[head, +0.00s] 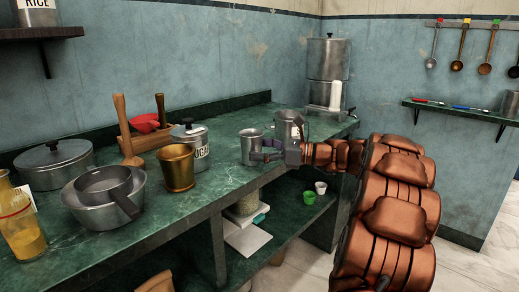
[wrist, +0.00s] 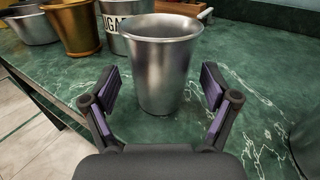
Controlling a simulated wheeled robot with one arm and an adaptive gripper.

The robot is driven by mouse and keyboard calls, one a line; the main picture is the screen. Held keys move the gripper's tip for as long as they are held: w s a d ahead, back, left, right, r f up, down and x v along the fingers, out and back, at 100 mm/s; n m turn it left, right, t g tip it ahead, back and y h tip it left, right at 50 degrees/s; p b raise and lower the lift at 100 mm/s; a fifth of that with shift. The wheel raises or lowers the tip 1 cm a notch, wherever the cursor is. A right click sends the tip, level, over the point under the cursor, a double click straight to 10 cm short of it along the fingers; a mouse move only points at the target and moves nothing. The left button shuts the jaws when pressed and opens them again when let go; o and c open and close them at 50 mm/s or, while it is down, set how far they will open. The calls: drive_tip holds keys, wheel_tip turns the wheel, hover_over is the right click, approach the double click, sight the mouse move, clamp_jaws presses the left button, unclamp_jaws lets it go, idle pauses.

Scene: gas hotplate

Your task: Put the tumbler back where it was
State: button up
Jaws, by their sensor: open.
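The tumbler is a plain steel cup, wider at the rim; it stands upright on the green marble counter in the wrist view (wrist: 160,65). In the head view the tumbler (head: 251,146) is near the counter's front edge, right of the sugar canister. My gripper (wrist: 160,90) is open, with one dark finger on each side of the tumbler's body and a gap showing beside it. In the head view my gripper (head: 265,152) reaches in from the right at the tumbler. The tumbler's lowest part is partly hidden by the gripper in the head view.
A steel sugar canister (head: 188,137) and a brass tumbler-shaped pot (head: 177,166) stand left of the tumbler. A steel jug (head: 289,126) stands behind my gripper to the right. Nested steel pans (head: 105,203) are further left. Counter between brass pot and tumbler is clear.

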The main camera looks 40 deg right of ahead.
drive_tip(key=shift+r, duration=0.1)
drive_tip(key=shift+s+d+r, duration=0.15)
drive_tip(key=p+v, duration=0.2)
drive_tip(key=v, duration=0.9)
drive_tip(key=shift+s+d+p, duration=0.15)
drive_tip(key=shift+d+p, duration=0.05)
drive_tip(key=shift+p, duration=0.2)
